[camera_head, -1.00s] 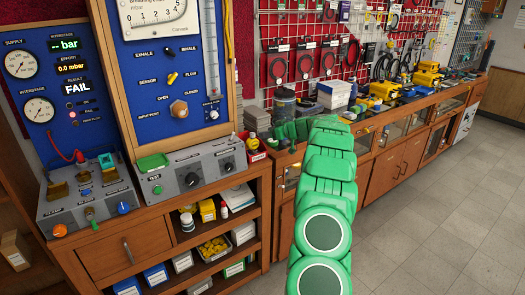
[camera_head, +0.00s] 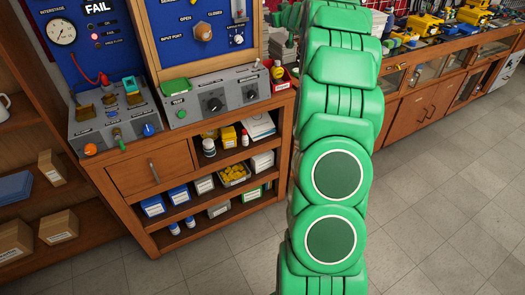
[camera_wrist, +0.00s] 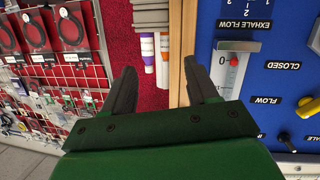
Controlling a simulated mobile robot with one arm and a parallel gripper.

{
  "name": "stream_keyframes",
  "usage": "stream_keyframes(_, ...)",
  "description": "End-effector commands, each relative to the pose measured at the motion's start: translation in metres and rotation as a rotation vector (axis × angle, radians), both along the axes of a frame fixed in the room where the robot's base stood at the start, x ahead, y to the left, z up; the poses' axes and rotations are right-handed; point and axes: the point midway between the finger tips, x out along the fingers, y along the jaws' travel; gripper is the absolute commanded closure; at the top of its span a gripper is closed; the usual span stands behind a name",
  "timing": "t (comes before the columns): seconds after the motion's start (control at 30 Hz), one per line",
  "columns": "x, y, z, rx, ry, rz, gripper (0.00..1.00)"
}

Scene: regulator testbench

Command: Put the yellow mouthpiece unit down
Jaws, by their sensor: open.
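My gripper (camera_wrist: 160,82) is open in the wrist view, with nothing between its two dark fingers. It faces a red pegboard edge, a wooden post and the blue test panel (camera_wrist: 270,75). In the head view my green arm runs up past the top edge, and the gripper is not visible there. I cannot identify the yellow mouthpiece unit for certain. Several yellow units (camera_head: 470,15) stand on the far bench at the top right, and small yellow pieces (camera_head: 236,174) lie in a bin on the lower shelf.
The grey console (camera_head: 222,98) with knobs sits on the wooden bench, and a smaller grey box (camera_head: 115,118) stands to its left. A red bin (camera_head: 281,79) is at the bench's right end. Grey floor (camera_head: 430,210) is open at right.

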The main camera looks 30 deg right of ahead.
Motion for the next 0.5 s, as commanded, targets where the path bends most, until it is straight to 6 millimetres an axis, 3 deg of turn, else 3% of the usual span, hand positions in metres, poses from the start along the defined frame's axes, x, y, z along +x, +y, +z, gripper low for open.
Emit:
stream_keyframes(0.17,-0.018,0.028,0.027,-0.006,0.021,-0.091,0.41)
stream_keyframes(0.5,-0.077,0.078,0.040,0.003,0.152,-0.250,0.41)
